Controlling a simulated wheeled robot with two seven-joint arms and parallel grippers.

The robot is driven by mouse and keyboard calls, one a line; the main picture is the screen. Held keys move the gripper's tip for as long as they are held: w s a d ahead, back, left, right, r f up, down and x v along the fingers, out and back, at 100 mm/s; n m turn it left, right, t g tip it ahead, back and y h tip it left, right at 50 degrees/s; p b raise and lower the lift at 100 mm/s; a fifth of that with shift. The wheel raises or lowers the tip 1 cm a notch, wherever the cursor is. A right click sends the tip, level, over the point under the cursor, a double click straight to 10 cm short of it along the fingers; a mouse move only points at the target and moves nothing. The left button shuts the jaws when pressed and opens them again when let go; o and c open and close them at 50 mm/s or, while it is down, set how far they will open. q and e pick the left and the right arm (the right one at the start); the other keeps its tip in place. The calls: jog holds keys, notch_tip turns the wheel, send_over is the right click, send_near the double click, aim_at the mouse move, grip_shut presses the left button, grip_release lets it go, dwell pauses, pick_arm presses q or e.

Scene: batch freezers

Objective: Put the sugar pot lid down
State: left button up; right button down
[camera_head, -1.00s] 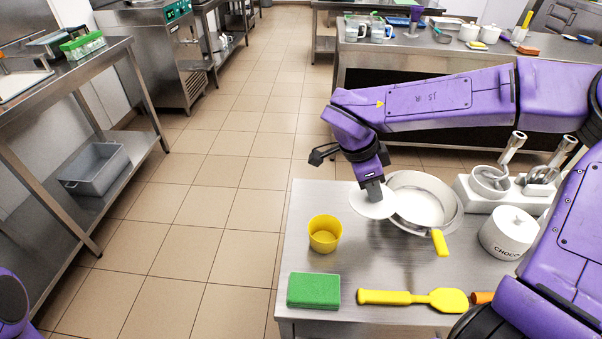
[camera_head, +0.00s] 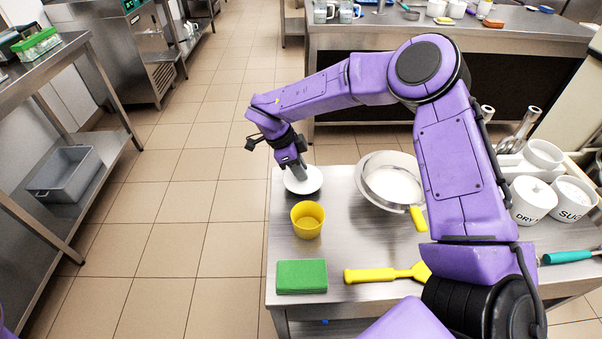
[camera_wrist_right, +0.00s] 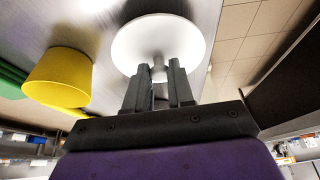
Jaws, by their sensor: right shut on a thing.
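The white round sugar pot lid (camera_head: 304,186) is at the far left corner of the steel table (camera_head: 340,250), behind the yellow cup. My right gripper (camera_head: 299,174) is shut on its knob from above. In the right wrist view the lid (camera_wrist_right: 140,42) sits just beyond the fingertips (camera_wrist_right: 159,66). I cannot tell if the lid touches the table. The sugar pot (camera_head: 575,200), marked "SUG", stands open at the far right with white contents. My left gripper is out of view.
The yellow cup (camera_head: 307,222) stands close in front of the lid. A green sponge (camera_head: 302,276) and a yellow spatula (camera_head: 385,274) lie nearer the front edge. A steel bowl (camera_head: 372,163) with white contents is to the right. Bare tabletop lies between the lid and the bowl.

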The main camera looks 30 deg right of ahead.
jog(key=f, duration=0.3)
jog(key=shift+w, duration=0.2)
jog(key=shift+s+r, duration=0.1)
jog(key=c, duration=1)
grip_release()
jog(key=shift+f, duration=0.2)
jog(key=shift+r, duration=0.3)
jog(key=v, duration=1.2)
jog(key=shift+b, duration=0.3)
jog(key=shift+f, duration=0.1)
